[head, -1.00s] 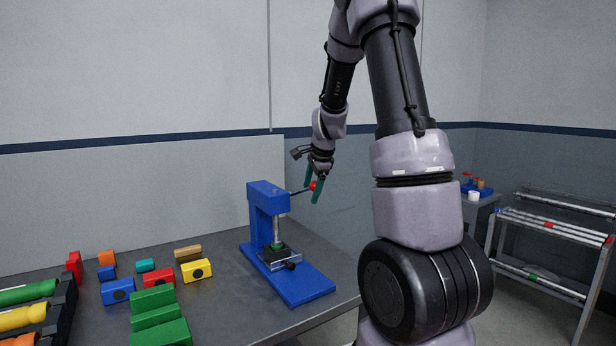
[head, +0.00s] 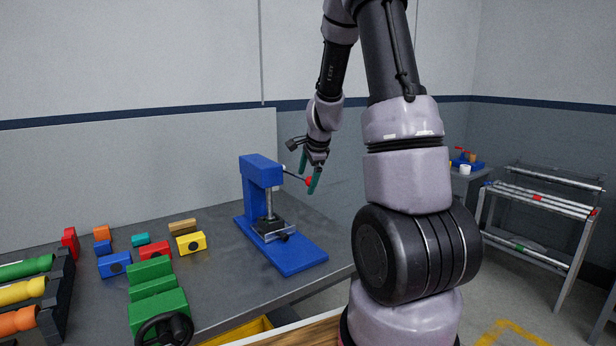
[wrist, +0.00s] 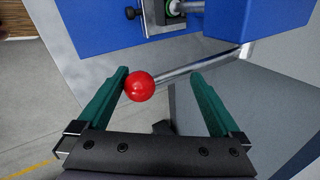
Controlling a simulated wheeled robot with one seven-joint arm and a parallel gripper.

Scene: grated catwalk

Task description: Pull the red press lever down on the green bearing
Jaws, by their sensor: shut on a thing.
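The blue press (head: 251,192) stands on the dark table. Its lever is a metal rod with a red ball knob (head: 309,181), and it slopes down to the right. The wrist view shows the knob (wrist: 140,86) between the green fingers, against the left one, with the rod running to the upper right. My gripper (head: 308,172) is shut on the lever at its knob end. A bit of the green bearing (wrist: 174,9) shows under the press at the wrist view's top edge. In the head view the ram (head: 269,204) reaches down to the fixture (head: 273,230), and the bearing is hard to make out.
A rack with coloured cylinders (head: 24,291) is at the far left. A metal rack (head: 540,225) stands on the right. Floor is open between table and rack.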

